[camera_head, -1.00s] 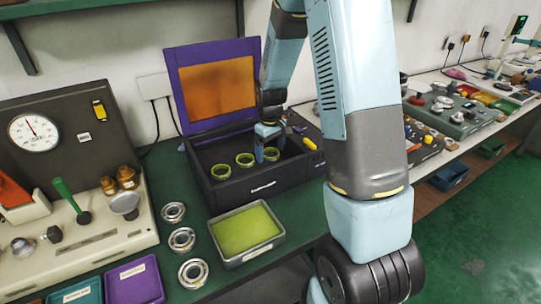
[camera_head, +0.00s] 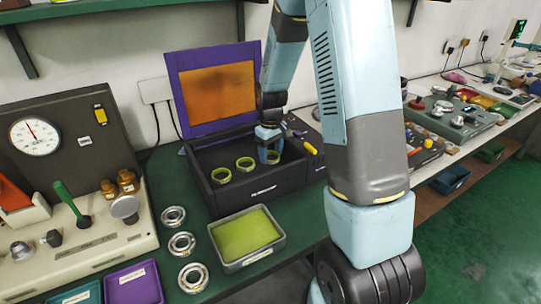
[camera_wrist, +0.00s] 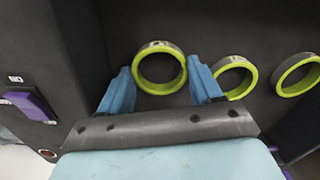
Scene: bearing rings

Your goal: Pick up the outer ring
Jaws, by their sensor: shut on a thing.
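Several rings with yellow-green faces and dark outer bands are in view. Three stand in a row in a dark open box (camera_head: 275,188): a left ring (camera_head: 221,175), a middle ring (camera_head: 245,164) and a right ring (camera_head: 274,157). My gripper (camera_head: 268,152) reaches down into the box at the right ring and partly hides it. In the wrist view my gripper (camera_wrist: 160,70) has its two blue fingers on either side of one outer ring (camera_wrist: 158,84), shut on it. The other two rings (camera_wrist: 233,95) (camera_wrist: 298,92) lie to its right. I cannot tell whether the held ring is off the floor.
The box's purple lid (camera_head: 176,100) stands open behind. A grey tray with a yellow-green pad (camera_head: 247,235) sits in front of the box. Three steel bearings (camera_head: 182,243) lie left of the tray. A gauge press (camera_head: 90,240) stands farther left.

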